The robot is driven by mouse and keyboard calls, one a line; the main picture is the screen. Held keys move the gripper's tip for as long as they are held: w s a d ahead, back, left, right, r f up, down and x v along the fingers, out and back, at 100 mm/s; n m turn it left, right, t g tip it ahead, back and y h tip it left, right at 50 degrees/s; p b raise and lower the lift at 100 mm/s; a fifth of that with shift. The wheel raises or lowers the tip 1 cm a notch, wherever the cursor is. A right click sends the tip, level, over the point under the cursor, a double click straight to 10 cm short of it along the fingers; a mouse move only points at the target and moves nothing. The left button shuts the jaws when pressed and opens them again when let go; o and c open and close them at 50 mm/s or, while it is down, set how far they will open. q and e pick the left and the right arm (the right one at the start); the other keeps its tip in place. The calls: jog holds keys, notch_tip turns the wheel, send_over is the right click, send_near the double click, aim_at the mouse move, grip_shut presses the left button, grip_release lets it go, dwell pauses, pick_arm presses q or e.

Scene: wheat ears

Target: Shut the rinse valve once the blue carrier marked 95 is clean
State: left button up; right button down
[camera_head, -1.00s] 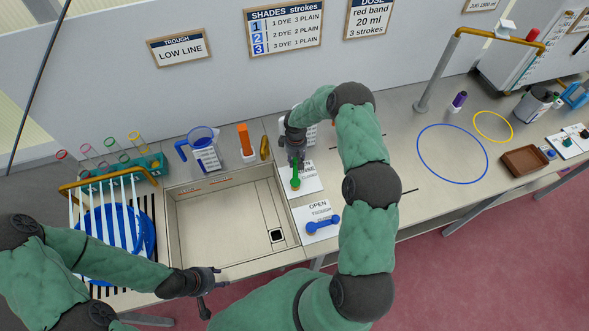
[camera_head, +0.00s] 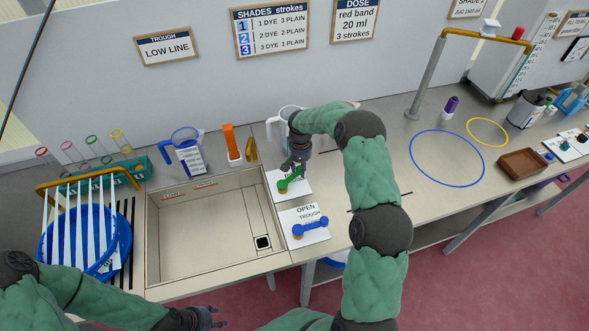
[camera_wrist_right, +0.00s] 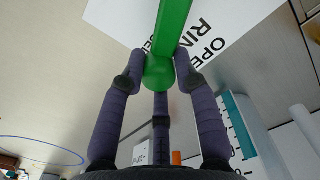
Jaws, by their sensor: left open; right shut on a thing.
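The green valve handle (camera_head: 289,183) lies slantwise over a white card (camera_head: 301,191). In the right wrist view the card's partly hidden print reads "OPEN RIN...", and the green handle (camera_wrist_right: 174,28) runs up from its rounded end. My right gripper (camera_head: 295,165) is shut on that handle; its fingers (camera_wrist_right: 160,70) sit on both sides of the rounded end. My left gripper (camera_head: 212,318) is open and empty at the near side, in front of the trough (camera_head: 205,240). I cannot make out a carrier marked 95 in either view.
A blue handle (camera_head: 310,227) lies on the "OPEN TROUGH" card, nearer. A rack with a yellow bar (camera_head: 85,178) and white strips stands left, over a blue round thing (camera_head: 118,240). A blue-handled jug (camera_head: 188,155) stands behind the trough. The table inside the blue ring (camera_head: 447,158) is clear.

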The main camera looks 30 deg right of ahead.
jog(key=s+m, duration=0.1)
jog(key=m+b, duration=0.1)
jog(key=s+m, duration=0.1)
jog(key=shift+s+d+f+b, duration=0.1)
jog(key=shift+s+d+b, duration=0.15)
jog(key=shift+s+b, duration=0.1)
jog(key=shift+s+a+m+b, duration=0.2)
jog(key=shift+s+m+b, duration=0.3)
jog(key=shift+s+m, duration=0.55)
jog(key=shift+w, duration=0.15)
jog(key=c, duration=0.9)
grip_release()
jog(key=shift+c, duration=0.2)
jog(key=shift+w+r, duration=0.15)
jog(key=shift+r, duration=0.5)
notch_tip(320, 180, up, 11)
